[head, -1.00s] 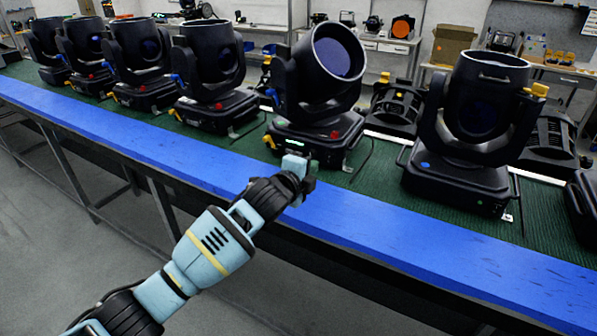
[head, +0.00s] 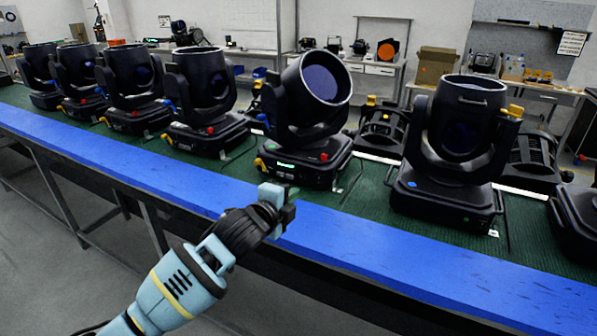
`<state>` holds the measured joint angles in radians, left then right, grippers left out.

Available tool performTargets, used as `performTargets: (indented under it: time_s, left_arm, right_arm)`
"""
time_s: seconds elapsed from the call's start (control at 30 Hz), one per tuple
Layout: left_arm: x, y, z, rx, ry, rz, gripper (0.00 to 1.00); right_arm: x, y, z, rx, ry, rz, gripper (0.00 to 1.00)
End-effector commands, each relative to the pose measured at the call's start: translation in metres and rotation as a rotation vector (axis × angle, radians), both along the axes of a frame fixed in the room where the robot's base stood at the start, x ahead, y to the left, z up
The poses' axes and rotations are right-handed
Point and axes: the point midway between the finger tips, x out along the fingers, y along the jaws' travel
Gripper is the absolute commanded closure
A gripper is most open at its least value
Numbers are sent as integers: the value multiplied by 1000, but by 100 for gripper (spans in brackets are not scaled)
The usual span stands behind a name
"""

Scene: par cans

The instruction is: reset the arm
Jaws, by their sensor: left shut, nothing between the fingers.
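My left arm comes in from the lower left, and my left gripper (head: 284,207) is at its end. The gripper is shut and empty. It shows over the blue front edge (head: 180,183) of the long table, in front of a tilted black stage light (head: 306,105) with a lit display on its base. It looks apart from the light. My right gripper is not in view.
Several black moving-head lights, such as one (head: 207,95) to the left and one (head: 455,150) to the right, stand along the green table top (head: 365,200). A cardboard box (head: 433,65) sits on a bench behind. The grey floor in front is clear.

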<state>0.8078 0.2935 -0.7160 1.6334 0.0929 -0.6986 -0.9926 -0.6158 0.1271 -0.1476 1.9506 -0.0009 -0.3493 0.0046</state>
Motion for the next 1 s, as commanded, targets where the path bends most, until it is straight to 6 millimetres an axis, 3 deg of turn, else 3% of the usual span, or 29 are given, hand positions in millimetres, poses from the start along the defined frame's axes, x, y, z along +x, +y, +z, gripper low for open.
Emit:
performTargets:
  time_s: [0.17,0.27,0.6,0.8,1.0]
  left_arm:
    - [-36,4,-50,-124,164,58,100]
    - [-69,12,-86,-227,299,127,100]
    - [-198,58,-184,-542,730,461,100]
    - [-288,94,-223,-684,947,727,100]
    - [-371,127,-242,-776,1097,993,100]
  right_arm:
    - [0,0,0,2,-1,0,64]
    - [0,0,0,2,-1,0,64]
    - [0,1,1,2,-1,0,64]
    - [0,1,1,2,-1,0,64]
    - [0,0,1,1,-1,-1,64]
